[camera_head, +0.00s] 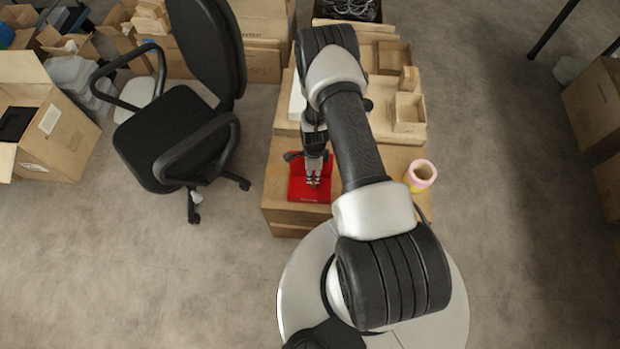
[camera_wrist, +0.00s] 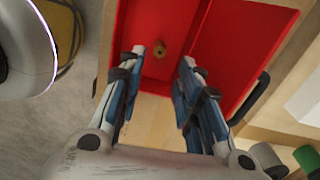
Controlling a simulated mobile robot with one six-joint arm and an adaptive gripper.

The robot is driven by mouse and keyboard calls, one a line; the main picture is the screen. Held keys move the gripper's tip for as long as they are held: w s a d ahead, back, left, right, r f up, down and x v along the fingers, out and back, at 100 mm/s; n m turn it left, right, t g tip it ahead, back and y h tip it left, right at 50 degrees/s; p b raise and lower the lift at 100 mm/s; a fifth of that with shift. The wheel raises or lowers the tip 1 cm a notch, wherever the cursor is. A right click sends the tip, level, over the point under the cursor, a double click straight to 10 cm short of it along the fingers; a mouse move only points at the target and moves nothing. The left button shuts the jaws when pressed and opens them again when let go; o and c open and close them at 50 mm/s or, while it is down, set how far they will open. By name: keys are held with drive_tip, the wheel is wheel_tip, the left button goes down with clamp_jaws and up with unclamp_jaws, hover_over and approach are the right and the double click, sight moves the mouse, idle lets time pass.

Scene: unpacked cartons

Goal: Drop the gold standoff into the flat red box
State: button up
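The flat red box (camera_head: 308,197) lies on the wooden surface under my gripper in the head view. Its red interior (camera_wrist: 235,50) fills the top of the wrist view. The gold standoff (camera_wrist: 159,50) shows as a small brass-coloured round piece against the red, in line with the gap between my fingertips. Clear space shows on both sides of it, so the fingers do not appear to grip it. I cannot tell whether it rests on the box floor or is just above it. My gripper (camera_wrist: 164,56) is open, over the box; it also shows in the head view (camera_head: 313,183).
A pink and yellow roll (camera_head: 421,175) stands to the right on the wooden surface. Small wooden trays (camera_head: 408,112) lie behind it. An office chair (camera_head: 180,130) stands on the left, with open cartons (camera_head: 45,120) beyond.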

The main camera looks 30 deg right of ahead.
drive_tip(key=shift+o, duration=0.3)
wheel_tip(320, 180, up, 12)
idle(0.5)
idle(0.3)
drive_tip(key=a+r+n+t, duration=0.1)
drive_tip(key=a+r+n, duration=0.15)
drive_tip(key=r, duration=0.65)
drive_tip(key=a+r+n, duration=0.1)
drive_tip(key=r+n, duration=0.3)
drive_tip(key=r, duration=0.6)
drive_tip(key=a+r+n+t, duration=0.15)
drive_tip(key=r+n, duration=0.25)
drive_tip(key=r, duration=0.5)
drive_tip(key=s+a+r+n+t, duration=0.1)
drive_tip(key=s+a+r+n, duration=0.2)
drive_tip(key=s+r+n, duration=0.3)
drive_tip(key=s+a+r+n+t, duration=0.1)
drive_tip(key=s+a+r+n, duration=0.3)
drive_tip(key=s, duration=0.9)
wheel_tip(320, 180, up, 6)
drive_tip(key=n, duration=0.3)
drive_tip(key=shift+s+a+f, duration=0.15)
drive_tip(key=shift+s+a, duration=0.05)
drive_tip(key=shift+s, duration=0.1)
drive_tip(key=shift+o, duration=0.8)
drive_tip(key=shift+n, duration=0.25)
